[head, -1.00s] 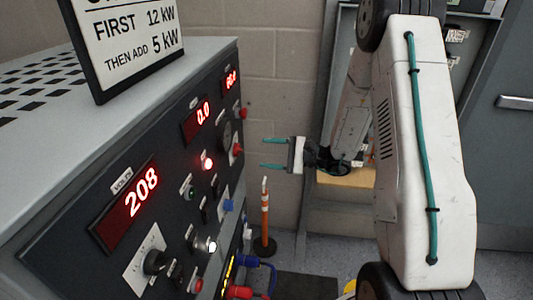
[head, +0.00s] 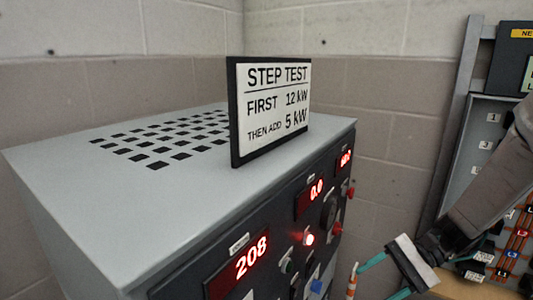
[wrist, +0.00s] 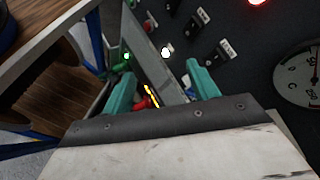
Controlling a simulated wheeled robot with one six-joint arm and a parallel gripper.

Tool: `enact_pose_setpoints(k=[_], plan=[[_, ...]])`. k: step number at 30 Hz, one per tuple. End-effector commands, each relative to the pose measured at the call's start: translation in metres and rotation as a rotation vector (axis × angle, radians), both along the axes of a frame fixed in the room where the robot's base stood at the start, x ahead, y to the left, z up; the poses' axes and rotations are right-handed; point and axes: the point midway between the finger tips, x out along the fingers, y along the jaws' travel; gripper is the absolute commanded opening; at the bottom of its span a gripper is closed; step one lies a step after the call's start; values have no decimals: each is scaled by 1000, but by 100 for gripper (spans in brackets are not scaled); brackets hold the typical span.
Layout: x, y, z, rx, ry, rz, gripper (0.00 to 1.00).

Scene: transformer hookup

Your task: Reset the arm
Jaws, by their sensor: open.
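My gripper (head: 380,277) is at the lower right of the head view, its teal fingers apart and pointing left, with nothing between them. It stands in front of the panel of a grey cabinet (head: 80,190), apart from it in the head view. In the wrist view my gripper (wrist: 162,85) shows two teal fingers spread wide. Past them are red and green plugs and panel switches. My arm (head: 490,190) reaches in from the right edge.
A sign (head: 272,108) reading STEP TEST, first 12 kW, then add 5 kW, stands on the cabinet top. Red displays show 208 (head: 252,263) and 0.0 (head: 316,190). An orange and white post (head: 352,282) stands by the cabinet. A terminal board (head: 500,170) is at right.

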Motion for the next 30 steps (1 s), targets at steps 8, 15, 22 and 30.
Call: enact_pose_setpoints(k=[8,15,22,30], plan=[[-72,-7,40,-346,-114,298,59],[-114,-25,70,-632,-265,479,59],[-143,-40,101,-862,-452,596,59],[-162,-34,130,-960,-638,629,59]])
